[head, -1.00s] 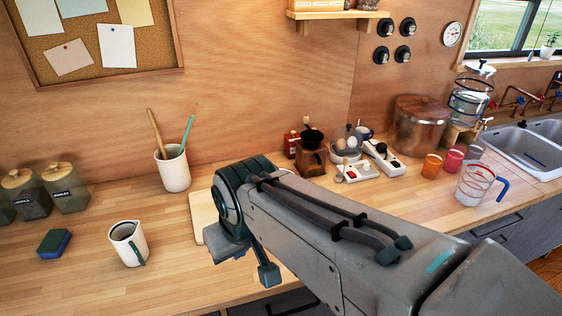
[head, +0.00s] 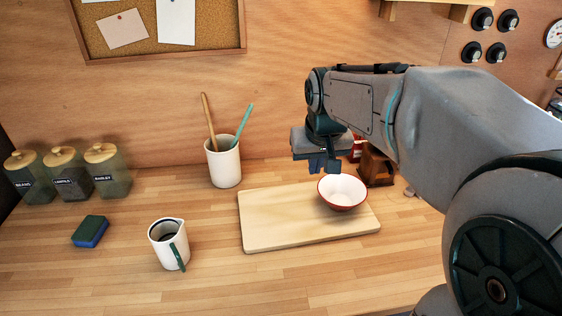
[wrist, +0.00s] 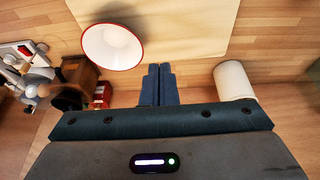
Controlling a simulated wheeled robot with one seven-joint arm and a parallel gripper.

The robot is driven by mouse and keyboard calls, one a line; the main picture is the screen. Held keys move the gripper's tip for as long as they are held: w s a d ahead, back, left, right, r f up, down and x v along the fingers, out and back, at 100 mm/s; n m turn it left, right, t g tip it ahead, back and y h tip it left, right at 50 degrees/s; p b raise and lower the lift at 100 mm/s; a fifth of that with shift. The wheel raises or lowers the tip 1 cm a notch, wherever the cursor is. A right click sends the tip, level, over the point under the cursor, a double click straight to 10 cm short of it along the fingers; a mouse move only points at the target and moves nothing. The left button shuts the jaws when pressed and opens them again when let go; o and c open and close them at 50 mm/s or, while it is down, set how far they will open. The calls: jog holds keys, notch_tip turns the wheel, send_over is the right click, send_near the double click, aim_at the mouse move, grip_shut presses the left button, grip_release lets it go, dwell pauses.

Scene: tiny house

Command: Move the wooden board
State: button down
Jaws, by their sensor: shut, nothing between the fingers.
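The wooden board (head: 275,225) lies flat on the counter in the middle of the head view. It also fills the upper middle of the wrist view (wrist: 195,28). A white bowl with a red rim (head: 342,192) sits on its right end; the bowl shows at upper left in the wrist view (wrist: 113,47). My gripper (head: 325,166) points down above the board's back edge, just left of and behind the bowl. Its fingers (wrist: 158,85) are together and empty, apart from the bowl in the wrist view.
A utensil crock (head: 224,163) stands behind the board. A white pitcher (head: 169,245) is to its left, with a sponge (head: 90,231) and several jars (head: 107,170) farther left. A wooden grinder (head: 377,167) stands behind the bowl. The counter's front is clear.

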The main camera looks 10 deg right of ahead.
jog(key=w+f+b, duration=0.4)
jog(key=w+f, duration=0.2)
jog(key=w, duration=0.5)
jog(key=w+f+b, duration=0.3)
jog(key=w+f, duration=0.4)
jog(key=w, duration=0.4)
jog(key=x, duration=0.6)
jog(key=a+x, duration=0.1)
jog(key=x, duration=0.2)
jog(key=shift+w+f+p, duration=0.25)
jog(key=shift+w+p, duration=0.05)
jog(key=shift+w, duration=0.05)
jog(key=s, duration=0.3)
jog(key=shift+r, duration=0.15)
jog(key=shift+s, duration=0.5)
